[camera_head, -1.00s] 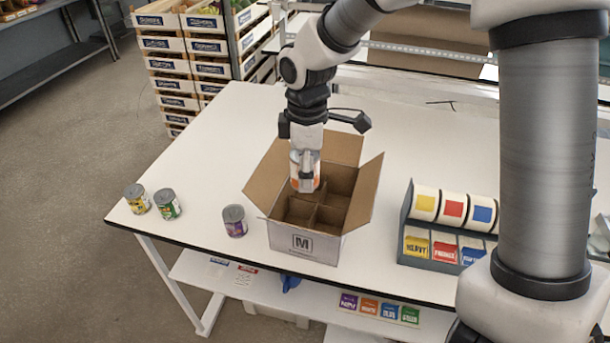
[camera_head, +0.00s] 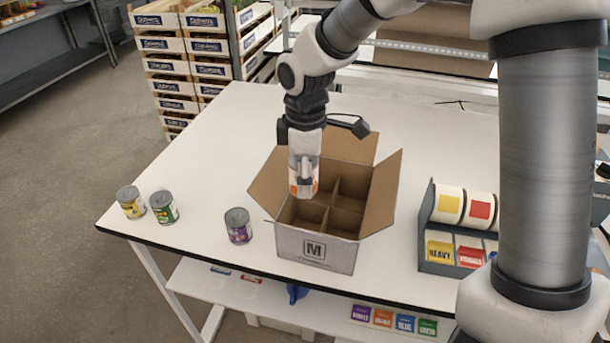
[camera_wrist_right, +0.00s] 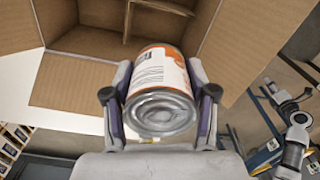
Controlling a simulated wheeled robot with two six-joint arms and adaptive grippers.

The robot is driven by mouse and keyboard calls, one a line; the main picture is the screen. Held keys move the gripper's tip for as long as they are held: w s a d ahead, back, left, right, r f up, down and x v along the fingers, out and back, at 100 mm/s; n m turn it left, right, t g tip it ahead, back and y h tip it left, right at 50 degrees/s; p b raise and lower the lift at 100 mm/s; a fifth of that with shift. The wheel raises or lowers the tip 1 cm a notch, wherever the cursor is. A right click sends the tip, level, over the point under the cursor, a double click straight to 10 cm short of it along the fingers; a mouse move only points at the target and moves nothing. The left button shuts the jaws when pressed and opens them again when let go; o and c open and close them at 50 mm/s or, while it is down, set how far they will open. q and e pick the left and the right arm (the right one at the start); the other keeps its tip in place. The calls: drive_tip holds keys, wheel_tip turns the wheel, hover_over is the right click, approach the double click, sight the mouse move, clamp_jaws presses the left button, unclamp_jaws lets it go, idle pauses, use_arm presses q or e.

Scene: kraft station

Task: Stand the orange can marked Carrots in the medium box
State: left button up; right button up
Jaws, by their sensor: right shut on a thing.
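The medium box (camera_head: 315,251), a cardboard carton marked M with open flaps and inner dividers, stands on the white table. My right gripper (camera_head: 304,188) is shut on an orange and white can (camera_wrist_right: 158,88), which I take to be the Carrots can; its name is not readable. In the head view the can is over the left part of the box opening, near the left flap. In the right wrist view the gripper's fingers (camera_wrist_right: 160,105) clasp the can's sides, with the box (camera_wrist_right: 95,50) behind it. My left gripper is not in view.
A purple-labelled can (camera_head: 238,225) stands left of the box. A yellow can (camera_head: 131,202) and a green can (camera_head: 163,207) stand near the table's left edge. A rack of labels and rolls (camera_head: 455,225) stands right of the box. The table behind the box is clear.

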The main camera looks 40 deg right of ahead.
drive_tip(key=shift+s+f+b, duration=0.2)
drive_tip(key=shift+f+b, duration=0.2)
drive_tip(key=shift+f, duration=0.2)
drive_tip(key=shift+f+b, duration=0.35)
drive_tip(key=shift+w+f+b, duration=0.15)
drive_tip(key=shift+f+b, duration=1.2)
drive_tip(key=shift+f, duration=1.75)
drive_tip(key=shift+w+f+b, duration=0.1)
drive_tip(key=shift+f+b, duration=1.25)
drive_tip(key=shift+f, duration=1.75)
drive_tip(key=o, duration=1.3)
drive_tip(key=shift+o, duration=0.2)
